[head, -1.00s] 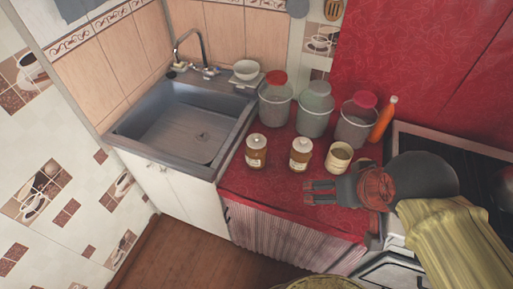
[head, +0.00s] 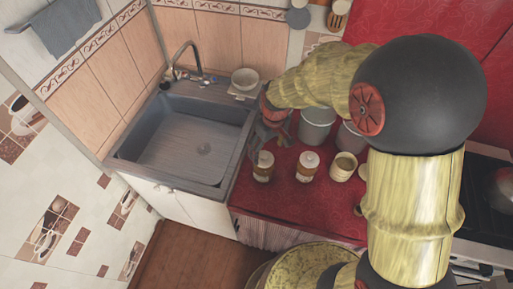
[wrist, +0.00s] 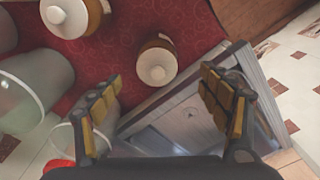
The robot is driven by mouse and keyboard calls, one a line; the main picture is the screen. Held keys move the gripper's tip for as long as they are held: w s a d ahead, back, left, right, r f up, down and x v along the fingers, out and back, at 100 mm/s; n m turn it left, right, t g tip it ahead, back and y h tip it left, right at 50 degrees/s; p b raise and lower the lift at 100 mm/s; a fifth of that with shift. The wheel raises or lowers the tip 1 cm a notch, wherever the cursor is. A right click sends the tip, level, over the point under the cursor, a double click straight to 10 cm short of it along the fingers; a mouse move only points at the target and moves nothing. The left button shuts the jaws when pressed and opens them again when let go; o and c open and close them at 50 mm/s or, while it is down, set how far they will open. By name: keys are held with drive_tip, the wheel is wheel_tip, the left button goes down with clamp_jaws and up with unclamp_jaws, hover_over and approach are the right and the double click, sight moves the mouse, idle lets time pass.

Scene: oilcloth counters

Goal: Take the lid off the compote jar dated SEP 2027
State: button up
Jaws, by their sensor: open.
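Two amber compote jars with white lids stand side by side on the red counter, a left jar (head: 263,172) and a right jar (head: 306,170). Both lids are on, and their date labels are too small to read. In the wrist view, the jar nearer the sink (wrist: 155,66) shows from above, its round knobbed lid beyond the fingertips, between the finger lines. The other jar (wrist: 68,17) is at the upper left, partly cut off. My gripper (head: 272,136) is open and empty, above and behind the left jar in the head view; its fingers (wrist: 160,88) are spread.
A grey sink (head: 195,140) is left of the jars. A beige cup (head: 343,167) stands to their right. Large grey canisters (head: 316,128) stand behind, partly hidden by my arm. The stove is at the far right. The counter front (head: 285,200) is clear.

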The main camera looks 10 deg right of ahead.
sight(265, 155)
drive_tip(key=shift+w+a+r+n, duration=0.1)
drive_tip(key=shift+w+r+n, duration=0.05)
drive_tip(key=shift+w, duration=0.25)
drive_tip(key=shift+w+a+r+n, duration=0.1)
drive_tip(key=shift+w+r+n, duration=0.05)
drive_tip(key=shift+w, duration=0.2)
drive_tip(key=shift+s+r+t, duration=0.15)
drive_tip(key=shift+s+t, duration=0.1)
drive_tip(key=shift+t, duration=0.05)
drive_tip(key=shift+s+d+f, duration=0.1)
drive_tip(key=shift+d+f, duration=0.05)
drive_tip(key=shift+f, duration=0.05)
drive_tip(key=shift+w+f, duration=0.2)
drive_tip(key=shift+f, duration=0.3)
drive_tip(key=shift+w+f, duration=0.15)
drive_tip(key=shift+f, duration=0.3)
drive_tip(key=shift+s+f+b, duration=0.1)
drive_tip(key=shift+f+b, duration=0.25)
drive_tip(key=shift+f, duration=0.15)
drive_tip(key=f, duration=0.3)
drive_tip(key=f+b, duration=0.1)
drive_tip(key=shift+w+a+f, duration=0.2)
drive_tip(key=shift+a+f, duration=0.05)
drive_tip(key=c, duration=1)
